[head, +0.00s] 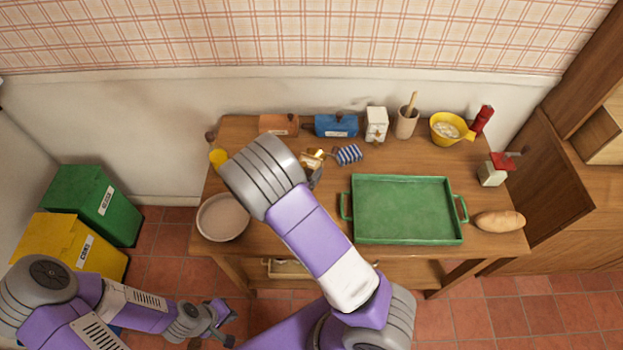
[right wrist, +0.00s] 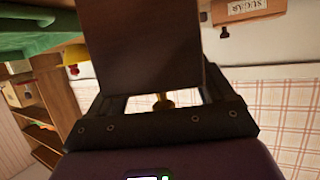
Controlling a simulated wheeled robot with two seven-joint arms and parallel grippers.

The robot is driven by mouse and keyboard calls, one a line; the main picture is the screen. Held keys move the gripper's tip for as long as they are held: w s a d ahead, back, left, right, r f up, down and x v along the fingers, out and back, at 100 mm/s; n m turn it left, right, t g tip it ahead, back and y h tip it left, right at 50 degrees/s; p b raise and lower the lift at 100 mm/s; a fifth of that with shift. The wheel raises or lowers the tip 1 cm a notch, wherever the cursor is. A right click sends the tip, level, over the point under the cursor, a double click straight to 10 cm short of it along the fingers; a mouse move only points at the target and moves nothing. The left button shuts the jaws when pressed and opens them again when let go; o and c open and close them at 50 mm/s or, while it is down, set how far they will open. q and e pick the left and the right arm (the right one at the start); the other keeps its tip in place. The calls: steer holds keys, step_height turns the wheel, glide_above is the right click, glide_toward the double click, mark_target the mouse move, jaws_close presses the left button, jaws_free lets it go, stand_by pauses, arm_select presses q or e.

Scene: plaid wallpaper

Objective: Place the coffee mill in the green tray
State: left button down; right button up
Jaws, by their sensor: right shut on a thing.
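The coffee mill looks like a dark brown wooden box (right wrist: 145,50) with a brass part, filling the middle of the right wrist view. My right gripper (right wrist: 163,103) is shut on it. In the head view the coffee mill's brass part (head: 312,157) shows beside my forearm, above the table's middle; my arm hides most of the rest. The green tray (head: 403,238) lies on the table right of my right arm, empty, with a handle at each end. Its green edge also shows in the right wrist view (right wrist: 40,20). My left gripper (head: 222,323) is open and empty, low beside the table.
The table (head: 480,205) also holds a bowl (head: 222,217), a blue-striped roll (head: 348,154), a bread loaf (head: 499,221) and a red-topped grinder-like item (head: 494,169). Boxes, a utensil pot (head: 406,122) and a yellow bowl (head: 450,127) line the back. Bins stand left.

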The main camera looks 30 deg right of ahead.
steer(key=shift+f+b, duration=0.55)
steer(key=shift+f, duration=1.45)
steer(key=shift+f, duration=0.2)
steer(key=o, duration=1.3)
steer(key=shift+c, duration=0.2)
